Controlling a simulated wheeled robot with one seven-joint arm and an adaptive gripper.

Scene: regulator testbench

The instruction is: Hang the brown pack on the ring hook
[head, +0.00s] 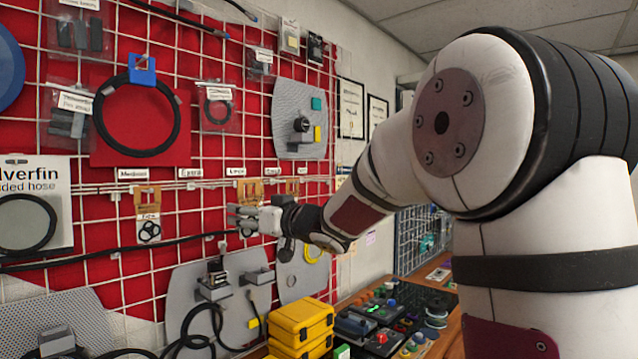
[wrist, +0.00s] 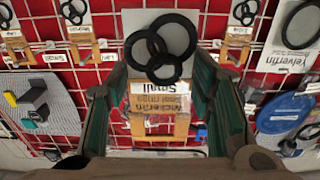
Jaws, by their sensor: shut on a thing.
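The brown pack (wrist: 158,124) has a brown header, a pale printed label and several black rings on a white card. In the wrist view it sits upside down in the middle, between the two green-padded fingers of my gripper (wrist: 161,82). My gripper is shut on it. In the head view my gripper (head: 242,214) is in front of the red panel, and the pack's brown header (head: 249,191) shows just above the fingers; the rest is largely hidden. The ring hook cannot be told apart from the white grid, and I cannot tell whether the pack touches it.
A similar pack (head: 148,216) hangs to the left on the white wire grid. Other brown headers (head: 292,187) show to the right. A regulator (head: 214,283) on a grey plate and yellow cases (head: 300,325) are below. A bench with tools stands at the lower right.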

